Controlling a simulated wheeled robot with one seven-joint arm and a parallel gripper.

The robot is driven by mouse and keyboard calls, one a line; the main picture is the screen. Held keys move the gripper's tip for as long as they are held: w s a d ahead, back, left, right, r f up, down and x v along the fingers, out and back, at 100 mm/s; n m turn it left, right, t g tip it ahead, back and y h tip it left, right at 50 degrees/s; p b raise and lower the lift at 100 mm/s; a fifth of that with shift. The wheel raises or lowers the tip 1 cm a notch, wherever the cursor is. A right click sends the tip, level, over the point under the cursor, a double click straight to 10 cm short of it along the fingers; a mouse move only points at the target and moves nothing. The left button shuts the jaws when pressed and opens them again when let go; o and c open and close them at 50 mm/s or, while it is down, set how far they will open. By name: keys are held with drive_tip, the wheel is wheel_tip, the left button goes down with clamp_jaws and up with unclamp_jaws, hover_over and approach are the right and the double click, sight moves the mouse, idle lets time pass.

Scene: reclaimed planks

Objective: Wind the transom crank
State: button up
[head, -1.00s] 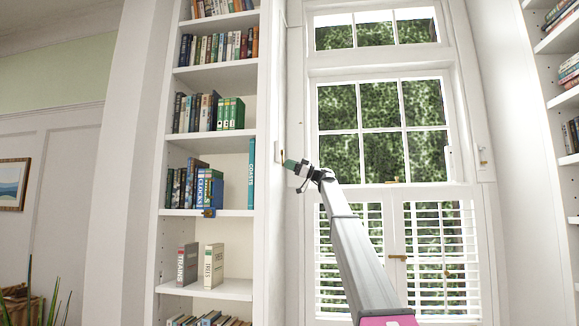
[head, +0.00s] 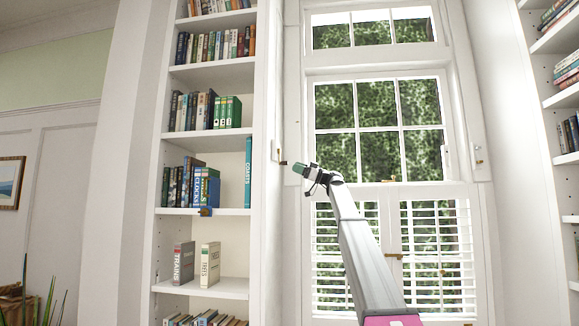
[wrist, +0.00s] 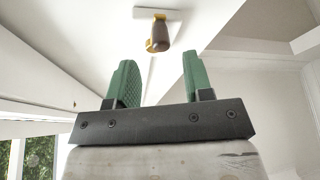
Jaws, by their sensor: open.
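The transom crank shows in the wrist view as a brown knob (wrist: 159,36) with brass fittings on a small white plate (wrist: 172,14). In the head view its plate and a small brass piece (head: 283,163) sit on the white side panel left of the window. My gripper (wrist: 159,62) has two green fingers standing apart with nothing between them. In the wrist view the knob appears beyond the fingertips, between their directions. In the head view my gripper (head: 297,168) is just right of the brass piece, with a small gap.
The tall window (head: 380,130) with a transom pane (head: 372,32) above and white shutters (head: 437,255) below is behind my arm. A bookshelf (head: 210,75) stands left of the crank panel. Another shelf (head: 567,100) is at the far right.

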drive_tip(key=shift+v, duration=2.6)
